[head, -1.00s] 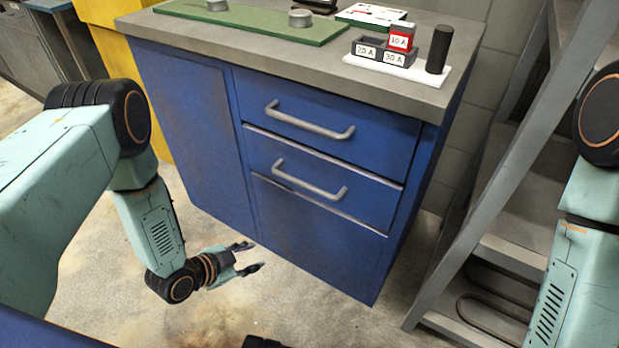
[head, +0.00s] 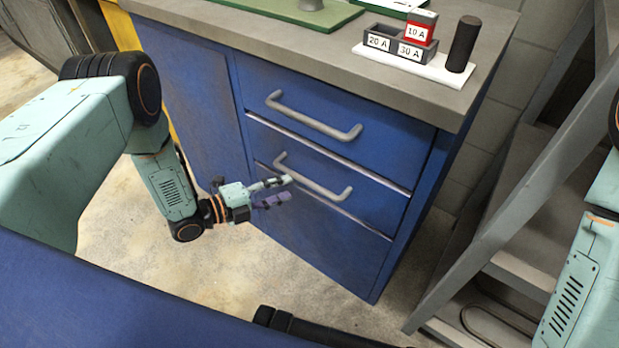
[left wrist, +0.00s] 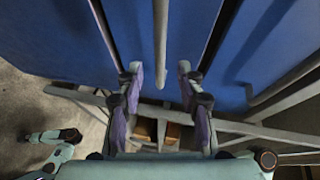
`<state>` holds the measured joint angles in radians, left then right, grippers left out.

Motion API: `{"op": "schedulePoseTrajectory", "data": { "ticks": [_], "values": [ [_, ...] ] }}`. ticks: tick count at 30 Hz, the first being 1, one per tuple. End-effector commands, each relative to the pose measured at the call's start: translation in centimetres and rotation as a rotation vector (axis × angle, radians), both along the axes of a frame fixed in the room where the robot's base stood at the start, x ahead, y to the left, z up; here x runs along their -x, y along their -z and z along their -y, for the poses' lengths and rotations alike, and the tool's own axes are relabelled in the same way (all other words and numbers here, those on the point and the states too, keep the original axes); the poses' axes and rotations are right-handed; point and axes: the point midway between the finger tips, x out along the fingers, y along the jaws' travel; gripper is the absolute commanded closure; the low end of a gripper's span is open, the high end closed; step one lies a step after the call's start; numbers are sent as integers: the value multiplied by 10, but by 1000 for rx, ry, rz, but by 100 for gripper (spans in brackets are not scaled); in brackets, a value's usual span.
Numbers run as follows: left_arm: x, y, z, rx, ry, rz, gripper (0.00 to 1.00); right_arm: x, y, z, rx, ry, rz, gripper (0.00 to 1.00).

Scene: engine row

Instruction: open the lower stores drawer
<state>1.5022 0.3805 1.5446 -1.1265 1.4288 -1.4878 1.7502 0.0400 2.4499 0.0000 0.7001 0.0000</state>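The lower stores drawer (head: 365,203) is in the blue cabinet's right-hand column, below the upper drawer (head: 375,133); its front looks flush and closed. Its grey bar handle (head: 325,188) also shows in the left wrist view (left wrist: 160,42). My left gripper (head: 289,188) is open at the left part of this handle. In the left wrist view, the open fingers (left wrist: 160,78) stand on either side of the handle's line, with a gap to each side. I cannot tell how deep the bar sits between them. My right gripper is out of view.
The upper drawer's handle (head: 312,120) is just above. The grey worktop (head: 350,72) holds a white fuse stand (head: 400,66), a black cylinder (head: 463,44) and a green board (head: 285,10). Grey steps (head: 520,220) stand close on the right.

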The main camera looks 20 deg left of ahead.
Motion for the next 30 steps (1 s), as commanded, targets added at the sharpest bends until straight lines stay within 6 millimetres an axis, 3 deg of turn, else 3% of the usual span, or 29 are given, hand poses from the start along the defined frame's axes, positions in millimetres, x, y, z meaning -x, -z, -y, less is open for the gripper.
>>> {"op": "schedulePoseTrajectory", "data": {
  "ticks": [5, 21, 30],
  "values": [
    [-3, 1, 4, -24, 6, 25, 63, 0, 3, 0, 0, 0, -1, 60],
    [-56, 15, 50, -23, 5, 21, 63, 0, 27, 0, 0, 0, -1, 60],
    [-59, 14, 53, -22, 4, 20, 63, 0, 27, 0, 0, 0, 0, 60]
  ]
}}
